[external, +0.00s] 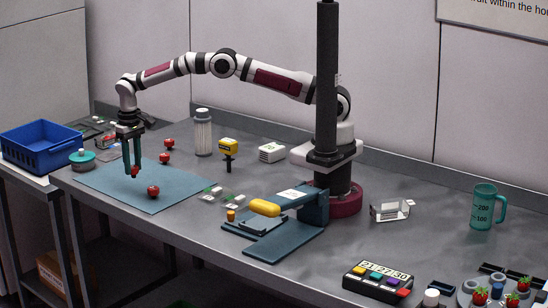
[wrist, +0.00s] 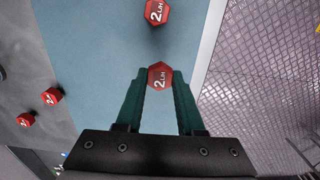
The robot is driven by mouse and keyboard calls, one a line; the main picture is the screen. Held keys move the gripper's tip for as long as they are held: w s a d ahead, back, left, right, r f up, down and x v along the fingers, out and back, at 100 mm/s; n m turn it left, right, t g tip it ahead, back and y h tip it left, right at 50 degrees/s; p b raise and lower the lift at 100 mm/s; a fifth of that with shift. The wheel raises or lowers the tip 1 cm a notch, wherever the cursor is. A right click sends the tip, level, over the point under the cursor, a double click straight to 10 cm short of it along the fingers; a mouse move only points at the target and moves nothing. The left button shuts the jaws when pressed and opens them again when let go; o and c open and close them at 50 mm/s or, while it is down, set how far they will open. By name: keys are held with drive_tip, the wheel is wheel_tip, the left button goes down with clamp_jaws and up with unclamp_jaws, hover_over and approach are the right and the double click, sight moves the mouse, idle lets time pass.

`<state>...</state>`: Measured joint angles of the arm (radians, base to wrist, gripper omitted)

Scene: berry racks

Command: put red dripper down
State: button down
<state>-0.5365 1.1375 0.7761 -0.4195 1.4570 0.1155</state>
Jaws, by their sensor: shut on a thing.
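My gripper (external: 134,170) points down over the blue mat (external: 108,183) with its green fingers shut on a red dripper (external: 135,173). In the wrist view, this red hexagonal dripper (wrist: 160,75), marked 2 L/H, sits between the fingertips (wrist: 160,82). It is low over the mat; I cannot tell whether it touches. A second red dripper (external: 153,191) lies on the mat, apart from the held one; it also shows at the top of the wrist view (wrist: 157,12). Two more red drippers, one farther back (external: 169,143) and one nearer (external: 165,158), lie beyond the mat's back edge.
A blue crate (external: 65,152) and a teal round container (external: 82,160) stand left of the mat. A clear white-lidded jar (external: 203,135) and a yellow-headed device (external: 228,148) stand behind. A dark press-like stand (external: 285,225) is to the right. Mat around the drippers is clear.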

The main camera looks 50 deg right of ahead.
drive_tip(key=shift+a+f, duration=0.35)
drive_tip(key=shift+a, duration=0.1)
drive_tip(key=shift+f, duration=1.95)
drive_tip(key=c, duration=0.5)
unclamp_jaws()
drive_tip(key=shift+f, duration=0.1)
